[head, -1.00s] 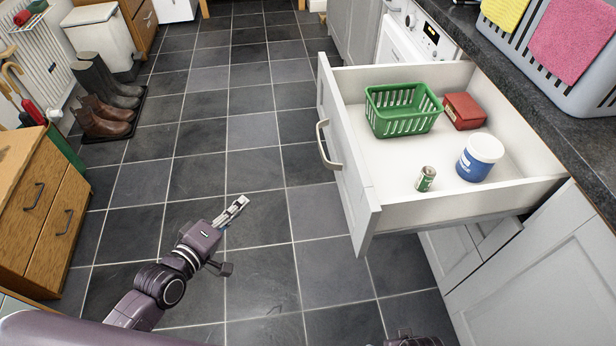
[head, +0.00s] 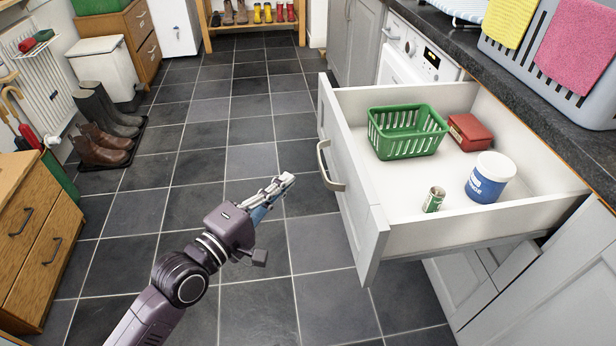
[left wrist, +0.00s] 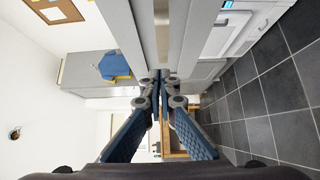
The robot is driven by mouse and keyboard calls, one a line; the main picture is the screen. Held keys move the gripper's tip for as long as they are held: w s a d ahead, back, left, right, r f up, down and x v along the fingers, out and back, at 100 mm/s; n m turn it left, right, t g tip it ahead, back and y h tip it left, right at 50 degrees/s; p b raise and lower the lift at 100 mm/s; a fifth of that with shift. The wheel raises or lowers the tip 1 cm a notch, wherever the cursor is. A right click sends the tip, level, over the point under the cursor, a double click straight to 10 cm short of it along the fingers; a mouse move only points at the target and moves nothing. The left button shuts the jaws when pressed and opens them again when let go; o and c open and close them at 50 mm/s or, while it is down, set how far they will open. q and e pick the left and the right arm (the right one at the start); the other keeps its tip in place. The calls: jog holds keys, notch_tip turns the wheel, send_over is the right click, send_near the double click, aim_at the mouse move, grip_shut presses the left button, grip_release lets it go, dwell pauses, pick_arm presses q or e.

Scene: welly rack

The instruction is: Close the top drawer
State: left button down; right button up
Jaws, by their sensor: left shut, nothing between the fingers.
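The top drawer (head: 345,170) is pulled well out from the grey cabinet on the right in the head view. Its front carries a metal bar handle (head: 328,166). Inside are a green basket (head: 408,145), a red box (head: 469,132), a blue and white tub (head: 490,178) and a small green can (head: 433,199). My left gripper (head: 288,181) is shut and empty, to the left of the handle and apart from it. In the left wrist view its fingertips (left wrist: 160,75) meet, with a grey panel and a metal strip beyond them. My right gripper is not in view.
The dark worktop (head: 450,30) above the drawer holds a grey laundry basket (head: 560,85) with cloths. A wooden cabinet (head: 40,235) stands at left, with boots (head: 105,125) behind it. The tiled floor between is clear.

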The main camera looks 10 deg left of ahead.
aim_at(320, 166)
pick_arm(q)
jog(key=w+d, duration=0.1)
jog(key=d, duration=0.1)
jog(key=w+d, duration=0.1)
jog(key=d, duration=0.1)
jog(key=shift+w, duration=0.3)
jog(key=shift+w+d, duration=0.15)
jog(key=shift+d, duration=0.3)
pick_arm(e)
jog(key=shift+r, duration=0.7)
